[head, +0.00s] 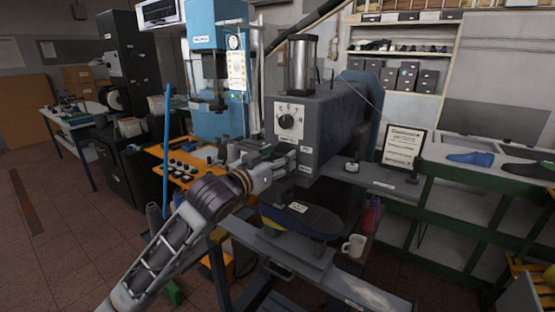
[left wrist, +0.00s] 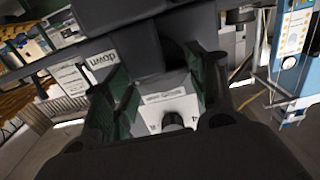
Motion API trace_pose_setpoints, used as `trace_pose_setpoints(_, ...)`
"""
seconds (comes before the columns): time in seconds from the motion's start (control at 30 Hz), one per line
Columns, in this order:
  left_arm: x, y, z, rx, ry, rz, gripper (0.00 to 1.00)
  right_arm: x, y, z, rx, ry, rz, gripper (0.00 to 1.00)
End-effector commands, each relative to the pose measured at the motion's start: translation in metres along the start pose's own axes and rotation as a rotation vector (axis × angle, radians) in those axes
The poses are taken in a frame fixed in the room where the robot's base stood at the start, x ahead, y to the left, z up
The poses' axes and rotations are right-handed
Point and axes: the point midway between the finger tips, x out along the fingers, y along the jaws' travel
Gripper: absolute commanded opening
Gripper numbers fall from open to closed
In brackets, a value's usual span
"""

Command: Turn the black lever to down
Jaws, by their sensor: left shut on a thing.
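The grey press machine (head: 315,115) stands in the middle of the head view, with a round black dial on its front. My left gripper (head: 248,155) is against the lower left of this front, and its fingers hide the black lever in the head view. In the left wrist view, the dark green-padded fingers of my left gripper (left wrist: 165,95) close in from both sides. A label reading "down" (left wrist: 100,60) is left of the fingers. The lever's exact angle cannot be told.
A blue drill press (head: 215,75) stands behind to the left, above an orange bench. A framed sign (head: 403,147) is to the right. A green rack (head: 450,200) fills the right side.

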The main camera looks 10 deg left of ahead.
Motion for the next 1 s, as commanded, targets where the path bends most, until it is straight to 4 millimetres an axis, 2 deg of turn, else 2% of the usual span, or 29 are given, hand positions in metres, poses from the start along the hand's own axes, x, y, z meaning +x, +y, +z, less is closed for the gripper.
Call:
trace_pose_setpoints(0.47, 0.000, 0.001, -0.001, 0.088, -0.001, 0.001, 0.33, -0.010, -0.003, -0.002, 0.002, 0.001, -0.004, 0.32)
trace_pose_setpoints(0.77, 0.000, 0.000, -0.002, 0.280, -0.003, 0.001, 0.33, -0.028, -0.020, 0.002, 0.004, -0.007, -0.023, 0.32)
trace_pose_setpoints(1.0, 0.000, 0.001, -0.002, 0.453, -0.002, 0.000, 0.33, -0.043, -0.041, 0.005, 0.007, -0.014, -0.045, 0.32)
